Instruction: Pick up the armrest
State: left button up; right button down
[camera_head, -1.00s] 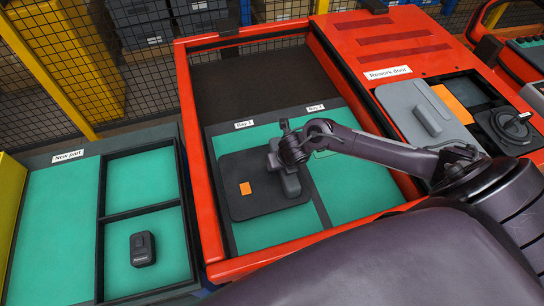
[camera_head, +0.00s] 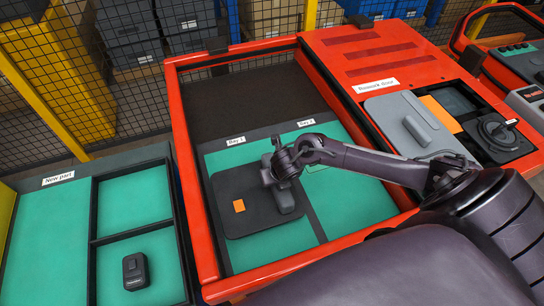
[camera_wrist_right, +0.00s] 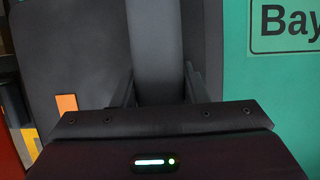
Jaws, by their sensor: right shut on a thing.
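The armrest (camera_head: 284,199) is a grey elongated block on a dark door panel (camera_head: 250,218) in the bay labelled Bay 1. My right gripper (camera_head: 276,172) reaches it from above and is shut on it; gripper and wrist hide its far part. In the right wrist view the armrest (camera_wrist_right: 164,50) runs between the two fingers (camera_wrist_right: 160,88), with the dark panel (camera_wrist_right: 85,55) beside it. I cannot see a gap between armrest and panel. My left gripper is not in view.
A red frame (camera_head: 205,220) surrounds the bays; Bay 2 (camera_head: 350,190) is empty. A tray labelled New part (camera_head: 45,235) at left holds a small black part (camera_head: 136,271). The rework door (camera_head: 415,125) at right carries another grey block. Mesh fencing stands behind.

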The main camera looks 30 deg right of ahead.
notch_tip(320, 180, up, 26)
jog(key=p, duration=1)
jog(key=shift+w+f, duration=0.1)
jog(key=shift+f, duration=0.05)
